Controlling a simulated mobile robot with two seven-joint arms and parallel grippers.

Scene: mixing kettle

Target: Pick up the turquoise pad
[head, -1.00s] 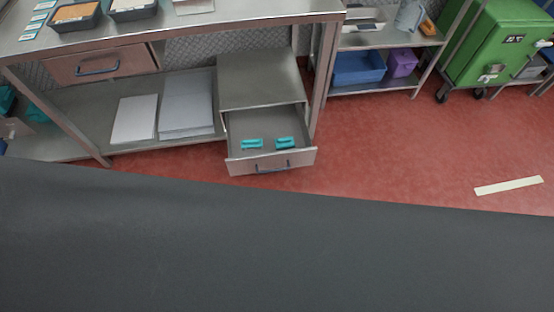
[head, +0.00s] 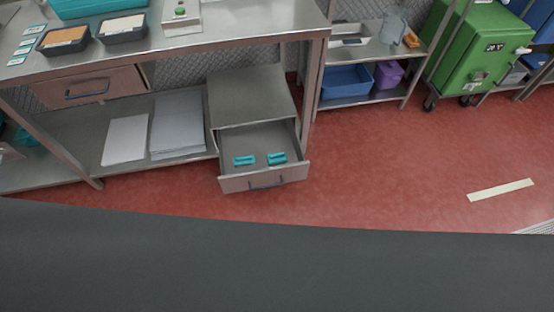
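Two small turquoise things lie in an open drawer low under the metal table: a left turquoise piece (head: 244,160) and a right turquoise piece (head: 277,158). They lie apart on the floor of the drawer (head: 262,182). I cannot tell from their shape which is the pad. Several small turquoise-and-white cards (head: 29,42) lie on the tabletop at the far left. A larger turquoise thing (head: 95,8) is cut off by the top edge. Neither of my grippers is in view.
A metal table (head: 235,22) carries two trays, one orange-filled (head: 64,40) and one white-filled (head: 122,28). A shelf with a blue bin (head: 345,79) and a green wheeled cabinet (head: 475,45) stand right. Red floor (head: 390,160) is clear before the drawer. My dark body fills the bottom.

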